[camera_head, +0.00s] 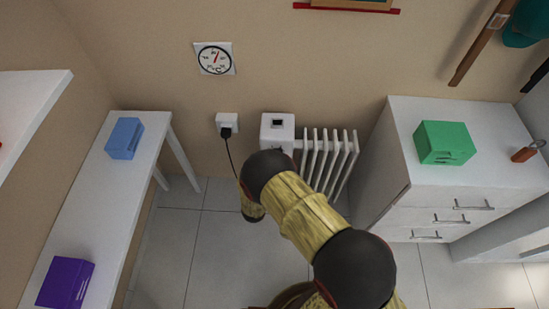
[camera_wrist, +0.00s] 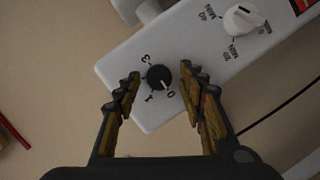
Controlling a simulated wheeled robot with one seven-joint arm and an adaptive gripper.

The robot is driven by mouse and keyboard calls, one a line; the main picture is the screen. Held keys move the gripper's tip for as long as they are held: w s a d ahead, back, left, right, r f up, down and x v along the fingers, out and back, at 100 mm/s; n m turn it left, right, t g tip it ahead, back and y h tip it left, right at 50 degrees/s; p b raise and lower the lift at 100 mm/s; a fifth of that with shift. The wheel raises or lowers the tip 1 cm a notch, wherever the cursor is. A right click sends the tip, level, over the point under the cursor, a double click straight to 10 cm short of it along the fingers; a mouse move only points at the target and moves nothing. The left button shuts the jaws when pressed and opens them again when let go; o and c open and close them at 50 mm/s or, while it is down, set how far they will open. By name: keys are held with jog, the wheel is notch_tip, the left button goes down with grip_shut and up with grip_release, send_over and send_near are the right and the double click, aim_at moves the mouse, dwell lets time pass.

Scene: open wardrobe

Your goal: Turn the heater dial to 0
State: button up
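The heater is a white ribbed radiator (camera_head: 326,158) with a white control box (camera_head: 277,128) against the back wall. In the wrist view its white panel (camera_wrist: 185,40) carries a black round dial (camera_wrist: 158,77) with 0, 1 and 3 printed around it. A short white mark on the dial points toward the lower right, roughly toward the 0. My gripper (camera_wrist: 160,74) is open, one finger on each side of the dial, with visible gaps in the picture. The depth between fingertips and dial cannot be told. In the head view my arm hides the gripper.
A white timer knob (camera_wrist: 243,20) sits farther along the panel. A socket (camera_head: 228,123) with a black plug and cord (camera_head: 229,150) is left of the heater. A white bench (camera_head: 95,195) stands left and a white drawer cabinet (camera_head: 440,204) right. Open floor lies between them.

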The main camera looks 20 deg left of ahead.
dwell(0.3)
jog(key=v, duration=1.2)
